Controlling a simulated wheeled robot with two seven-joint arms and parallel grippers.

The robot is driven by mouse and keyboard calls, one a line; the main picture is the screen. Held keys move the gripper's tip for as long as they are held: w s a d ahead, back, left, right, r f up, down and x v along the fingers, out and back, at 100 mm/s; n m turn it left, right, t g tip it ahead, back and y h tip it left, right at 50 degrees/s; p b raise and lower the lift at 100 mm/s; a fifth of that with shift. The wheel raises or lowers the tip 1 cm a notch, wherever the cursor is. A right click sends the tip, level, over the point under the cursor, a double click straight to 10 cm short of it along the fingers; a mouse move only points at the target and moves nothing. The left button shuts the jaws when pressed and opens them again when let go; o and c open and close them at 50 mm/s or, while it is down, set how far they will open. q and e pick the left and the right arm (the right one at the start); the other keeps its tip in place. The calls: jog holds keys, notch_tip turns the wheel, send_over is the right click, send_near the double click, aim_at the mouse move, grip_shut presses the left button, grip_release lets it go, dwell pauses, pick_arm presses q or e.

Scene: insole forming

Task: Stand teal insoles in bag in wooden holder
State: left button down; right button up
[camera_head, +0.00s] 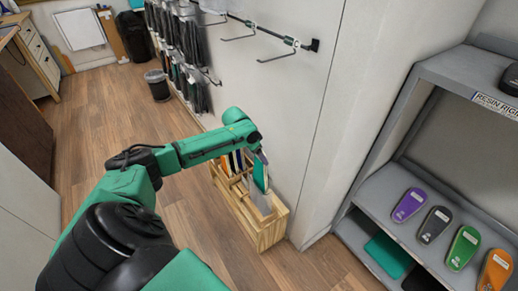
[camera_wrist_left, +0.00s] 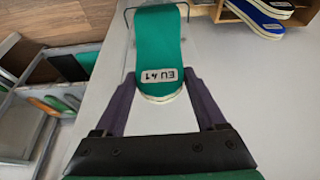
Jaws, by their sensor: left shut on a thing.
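The teal insoles (camera_head: 261,176) hang upright from my left gripper (camera_head: 259,153), over the front part of the wooden holder (camera_head: 256,232). A pale, see-through bag part seems to show around and below them. The wooden holder (camera_wrist_left: 232,14) shows at the top right there. Whether the lower end is inside a compartment is unclear. My right gripper is not in view.
Other insoles (camera_head: 236,160) stand in the holder's far part; blue insoles (camera_wrist_left: 262,18) show in the wrist view. A grey shelf (camera_head: 365,208) with several coloured insoles is at right. Bagged goods hang on wall hooks behind.

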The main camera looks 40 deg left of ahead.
pick_arm(q)
jog(key=b, duration=0.4)
send_over(258, 179)
jog(key=shift+w+d+f, duration=0.1)
jog(key=shift+f, duration=1.65)
jog(key=shift+d+f, duration=0.1)
jog(key=shift+f, duration=1.65)
jog(key=shift+f+b, duration=2.35)
jog(key=shift+f, duration=1.6)
grip_release()
jog(key=p+v, duration=0.3)
jog(key=v, duration=1.1)
jog(key=shift+r+p, duration=0.3)
jog(key=shift+p, duration=0.05)
jog(key=shift+a, duration=0.1)
